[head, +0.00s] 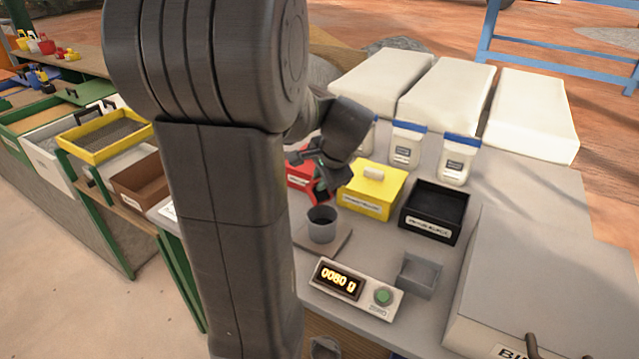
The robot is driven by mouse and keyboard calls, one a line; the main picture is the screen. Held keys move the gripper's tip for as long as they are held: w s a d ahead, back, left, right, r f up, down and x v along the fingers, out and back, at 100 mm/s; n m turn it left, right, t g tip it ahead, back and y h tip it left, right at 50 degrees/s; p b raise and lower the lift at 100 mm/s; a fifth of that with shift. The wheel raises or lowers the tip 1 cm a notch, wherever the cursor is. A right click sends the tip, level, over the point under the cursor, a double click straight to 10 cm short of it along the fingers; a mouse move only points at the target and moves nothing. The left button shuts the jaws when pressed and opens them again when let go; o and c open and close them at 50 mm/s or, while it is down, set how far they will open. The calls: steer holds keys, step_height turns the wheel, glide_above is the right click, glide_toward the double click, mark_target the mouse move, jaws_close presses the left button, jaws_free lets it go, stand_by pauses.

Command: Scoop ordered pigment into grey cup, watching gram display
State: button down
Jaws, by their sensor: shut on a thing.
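The grey cup (322,226) stands upright on the flat plate of the scale (338,244). The gram display (338,280) in front of it reads 0080 g. My gripper (322,178) is just above and behind the cup, shut on what looks like the scoop, mostly hidden by the fingers; a small red part shows below them.
A green button (383,296) sits right of the display. A small grey open tray (419,275) lies beside it. White jars with blue lids (457,160) stand behind the boxes. A large grey bin (545,290) fills the right side. My arm hides the left of the bench.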

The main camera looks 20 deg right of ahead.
steer(key=shift+s+d+f+t+y+b, duration=0.15)
steer(key=shift+s+t+b, duration=0.45)
steer(key=shift+b, duration=1.2)
steer(key=shift+s+d+f+t+y+b, duration=0.1)
steer(key=shift+s+t+y+b, duration=0.15)
steer(key=shift+t+b, duration=1.1)
steer(key=shift+s+d+f+t+y+b, duration=0.2)
steer(key=shift+s+b, duration=0.25)
steer(key=shift+b, duration=1.85)
steer(key=shift+s+a+r+t+b, duration=0.2)
steer(key=shift+t+b, duration=0.25)
steer(key=shift+b, duration=0.55)
steer(key=shift+r, duration=0.1)
step_height(320, 180, up, 5)
steer(key=g+h+p, duration=0.1)
steer(key=g+p, duration=0.4)
steer(key=p, duration=0.9)
steer(key=g+h+p, duration=0.1)
steer(key=g+p, duration=0.4)
steer(key=p, duration=1)
steer(key=shift+g, duration=0.3)
steer(key=shift+f, duration=0.2)
